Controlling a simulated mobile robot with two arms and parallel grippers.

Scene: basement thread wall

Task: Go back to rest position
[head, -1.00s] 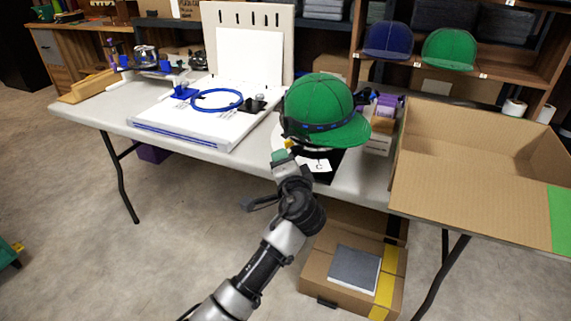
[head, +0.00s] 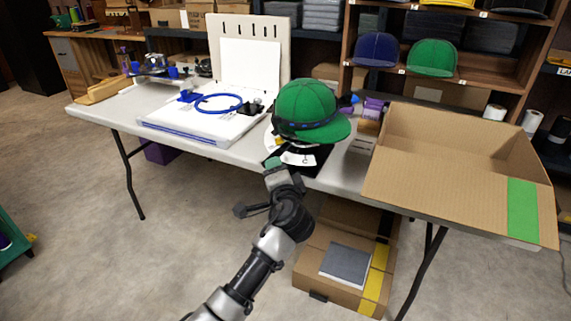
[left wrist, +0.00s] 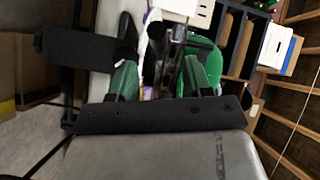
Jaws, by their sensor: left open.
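My left gripper (head: 274,164) is at the table's front edge in the head view, just in front of and below the green cap (head: 306,108). In the left wrist view its two green-tipped fingers (left wrist: 160,80) stand apart with no object visibly clamped between them. The green cap sits on a dark stand on the table, brim to the right, and shows beyond the fingers in the left wrist view (left wrist: 207,62). My right gripper is in neither view.
A grey folding table (head: 95,112) holds a white board with a blue ring (head: 218,103). A large open cardboard box (head: 440,185) is at the right. Another box (head: 330,290) stands below the table. Shelves with caps are behind. Floor at front left is clear.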

